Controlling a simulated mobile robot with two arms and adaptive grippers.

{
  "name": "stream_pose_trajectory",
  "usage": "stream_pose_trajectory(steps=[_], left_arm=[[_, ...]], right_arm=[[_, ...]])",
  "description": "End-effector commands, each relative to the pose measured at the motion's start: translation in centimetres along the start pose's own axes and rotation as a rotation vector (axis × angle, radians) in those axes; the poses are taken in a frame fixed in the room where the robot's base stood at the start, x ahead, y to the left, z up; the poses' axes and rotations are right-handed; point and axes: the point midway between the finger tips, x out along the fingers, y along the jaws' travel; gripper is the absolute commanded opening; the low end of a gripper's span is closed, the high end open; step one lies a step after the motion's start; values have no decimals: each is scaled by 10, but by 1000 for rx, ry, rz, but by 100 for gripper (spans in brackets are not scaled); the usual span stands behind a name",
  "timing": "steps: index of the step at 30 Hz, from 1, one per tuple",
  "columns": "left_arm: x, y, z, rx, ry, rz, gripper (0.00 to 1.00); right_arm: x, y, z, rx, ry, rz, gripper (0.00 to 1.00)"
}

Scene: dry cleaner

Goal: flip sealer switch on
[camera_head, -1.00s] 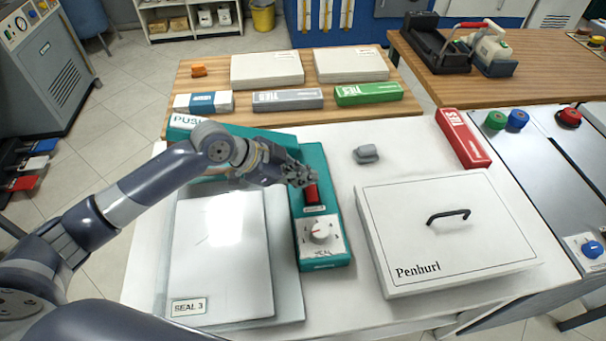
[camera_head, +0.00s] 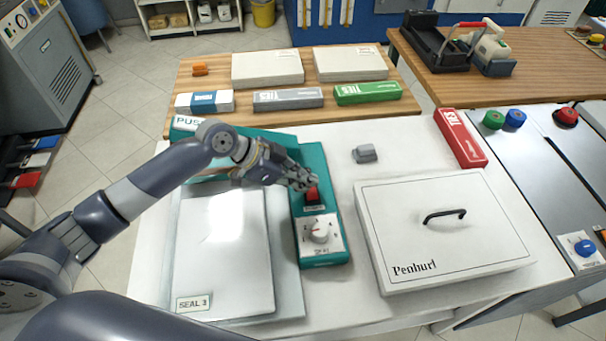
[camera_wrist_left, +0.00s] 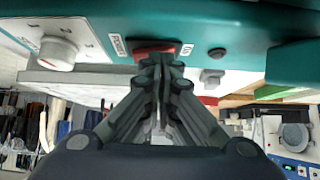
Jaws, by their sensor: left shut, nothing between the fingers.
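The teal sealer (camera_head: 318,165) stands on the white table, with a red rocker switch (camera_head: 312,197) and a white dial (camera_head: 319,231) on its narrow control strip. My left gripper (camera_head: 307,183) is shut and empty, its fingertips at the far end of the red switch. In the left wrist view the fingertips (camera_wrist_left: 160,62) overlap the lower edge of the red switch (camera_wrist_left: 155,47), with the dial (camera_wrist_left: 58,53) to the left. I cannot tell for sure whether the fingers press on it. My right gripper is not in view.
A white lidded box marked Penhurl (camera_head: 455,235) stands right of the sealer. A small grey object (camera_head: 364,154) and a red box (camera_head: 460,138) lie behind it. The SEAL 3 plate (camera_head: 222,250) lies left of the strip. Bare tabletop surrounds the grey object.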

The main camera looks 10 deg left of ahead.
Motion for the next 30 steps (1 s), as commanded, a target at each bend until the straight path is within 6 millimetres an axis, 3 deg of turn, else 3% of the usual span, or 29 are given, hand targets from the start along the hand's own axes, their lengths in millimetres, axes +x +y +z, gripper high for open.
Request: stream_pose_trajectory(steps=[9, 13, 24, 30], left_arm=[[0, 1, 0, 0, -1, 0, 0], [-10, 0, 1, -1, -1, -3, 0], [-83, 0, 2, 0, -4, -3, 0], [-111, 1, 2, -1, -2, -1, 0]], right_arm=[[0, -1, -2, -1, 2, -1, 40], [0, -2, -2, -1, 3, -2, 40], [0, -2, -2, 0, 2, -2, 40], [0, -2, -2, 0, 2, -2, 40]])
